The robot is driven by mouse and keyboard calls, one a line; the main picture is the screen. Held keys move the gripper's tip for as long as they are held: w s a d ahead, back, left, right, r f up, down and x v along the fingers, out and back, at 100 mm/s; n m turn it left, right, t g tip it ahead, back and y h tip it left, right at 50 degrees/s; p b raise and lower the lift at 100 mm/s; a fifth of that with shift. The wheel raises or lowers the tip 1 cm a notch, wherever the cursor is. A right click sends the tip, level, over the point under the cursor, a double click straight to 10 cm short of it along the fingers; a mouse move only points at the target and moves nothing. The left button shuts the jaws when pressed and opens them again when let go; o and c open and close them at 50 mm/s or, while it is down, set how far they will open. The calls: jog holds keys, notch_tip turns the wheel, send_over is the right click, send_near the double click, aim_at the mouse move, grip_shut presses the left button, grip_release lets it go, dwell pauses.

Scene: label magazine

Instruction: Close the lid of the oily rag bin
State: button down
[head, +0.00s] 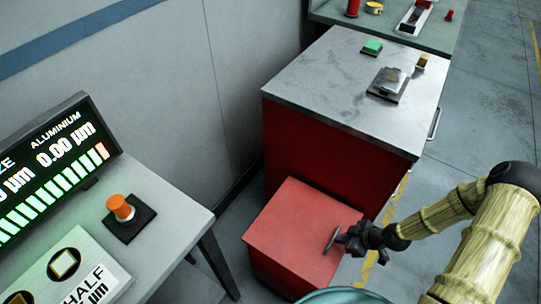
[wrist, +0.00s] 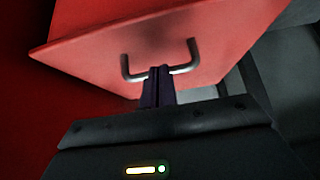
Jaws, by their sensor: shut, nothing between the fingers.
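The red oily rag bin (head: 272,268) stands on the floor in front of the red cabinet. Its flat red lid (head: 293,213) spans the top of the bin in the head view; I cannot tell whether it is fully down. The lid also fills the upper part of the wrist view (wrist: 200,35). A grey bar handle (head: 331,240) sits near the lid's right edge, and it shows in the wrist view (wrist: 126,68). My gripper (wrist: 159,72) is shut and empty, its fingertips overlapping the handle's middle; contact is unclear. In the head view my gripper (head: 345,237) is beside the handle.
The red cabinet with a grey top (head: 335,80) stands behind the bin. A table with an orange button (head: 120,207) and a display (head: 55,160) is at left. Open floor (head: 480,110) lies right of the cabinet.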

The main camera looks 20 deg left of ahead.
jog(key=shift+s+d+f, duration=0.15)
jog(key=shift+d+f, duration=0.05)
jog(key=shift+f, duration=0.05)
jog(key=shift+r, duration=0.1)
jog(key=d+p+v, duration=0.1)
jog(key=p+v, duration=0.4)
jog(key=v, duration=0.8)
jog(key=shift+f, duration=0.35)
dwell(0.4)
